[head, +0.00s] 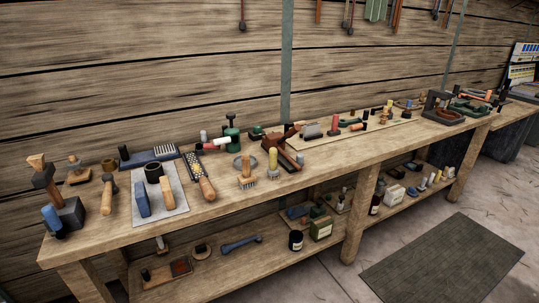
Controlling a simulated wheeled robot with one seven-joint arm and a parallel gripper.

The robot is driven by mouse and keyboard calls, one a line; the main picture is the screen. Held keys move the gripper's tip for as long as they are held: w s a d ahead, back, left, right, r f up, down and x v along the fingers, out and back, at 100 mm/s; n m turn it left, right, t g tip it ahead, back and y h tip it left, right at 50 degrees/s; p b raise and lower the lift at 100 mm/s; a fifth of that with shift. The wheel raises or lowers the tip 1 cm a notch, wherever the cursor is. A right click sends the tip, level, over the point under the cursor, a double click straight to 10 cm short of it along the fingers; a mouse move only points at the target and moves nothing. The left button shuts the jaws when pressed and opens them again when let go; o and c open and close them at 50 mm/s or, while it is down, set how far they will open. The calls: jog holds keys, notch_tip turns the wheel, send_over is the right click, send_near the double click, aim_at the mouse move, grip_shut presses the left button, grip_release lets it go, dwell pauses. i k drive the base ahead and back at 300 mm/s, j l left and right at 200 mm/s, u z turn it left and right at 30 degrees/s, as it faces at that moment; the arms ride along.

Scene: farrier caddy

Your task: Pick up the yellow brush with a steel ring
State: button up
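My gripper is not in view.
Right behind the yellow brush lies a reddish-brown wooden tool (286,155). A rasp with an orange handle (207,188) lies to the left, and a grey mat (179,198) holds blocks. A lower shelf (215,275) carries jars and tools. A dark floor mat (445,262) lies in front.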

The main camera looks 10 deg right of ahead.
aim_at(273, 173)
jog(key=i+l+u, duration=0.4)
jog(key=i, duration=0.25)
jog(key=i+l+u, duration=0.35)
jog(key=i+l, duration=0.25)
jog(key=l, duration=0.2)
